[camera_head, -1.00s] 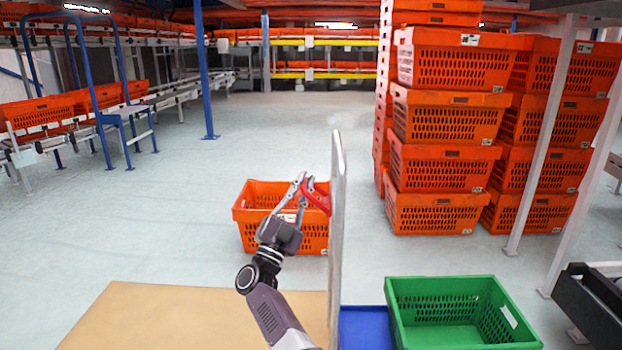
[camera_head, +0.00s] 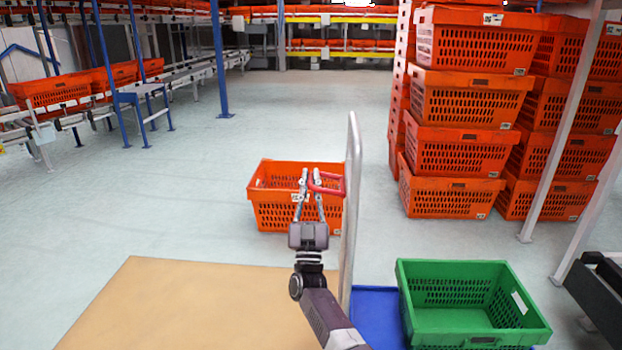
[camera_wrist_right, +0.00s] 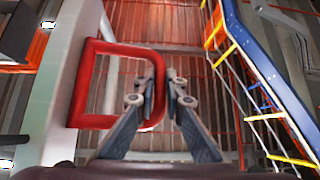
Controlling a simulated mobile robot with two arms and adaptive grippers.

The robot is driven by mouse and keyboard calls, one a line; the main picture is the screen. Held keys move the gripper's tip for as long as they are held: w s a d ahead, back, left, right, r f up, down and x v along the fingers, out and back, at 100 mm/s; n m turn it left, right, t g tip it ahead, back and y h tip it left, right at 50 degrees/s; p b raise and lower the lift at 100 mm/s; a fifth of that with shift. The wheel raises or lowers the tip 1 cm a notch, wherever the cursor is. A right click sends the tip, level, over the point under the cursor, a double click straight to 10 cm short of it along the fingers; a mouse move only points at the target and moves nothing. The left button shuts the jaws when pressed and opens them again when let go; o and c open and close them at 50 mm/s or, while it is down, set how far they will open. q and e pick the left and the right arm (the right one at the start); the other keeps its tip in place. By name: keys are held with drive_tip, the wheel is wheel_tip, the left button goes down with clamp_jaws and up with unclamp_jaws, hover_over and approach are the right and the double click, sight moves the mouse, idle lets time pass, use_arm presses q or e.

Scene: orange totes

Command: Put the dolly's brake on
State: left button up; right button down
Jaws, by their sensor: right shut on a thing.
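The red brake handle (camera_head: 328,190) is a loop that juts left from the grey upright post (camera_head: 351,210) of the dolly. The dolly's blue deck (camera_head: 375,318) shows at the post's foot. My right gripper (camera_head: 311,178) is shut on the left bar of the red loop. In the right wrist view the red loop (camera_wrist_right: 98,122) fills the left half, and my right gripper's fingers (camera_wrist_right: 166,92) close on its right bar. My left gripper is not in view.
An orange tote (camera_head: 270,215) sits on the floor behind my gripper. Stacked orange totes (camera_head: 468,105) rise at the right. A flat tan board (camera_head: 180,310) lies at lower left.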

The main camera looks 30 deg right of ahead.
drive_tip(key=shift+f, duration=0.15)
drive_tip(key=c, duration=2)
unclamp_jaws()
drive_tip(key=v, duration=1.2)
drive_tip(key=shift+a+n, duration=0.1)
drive_tip(key=shift+n, duration=0.2)
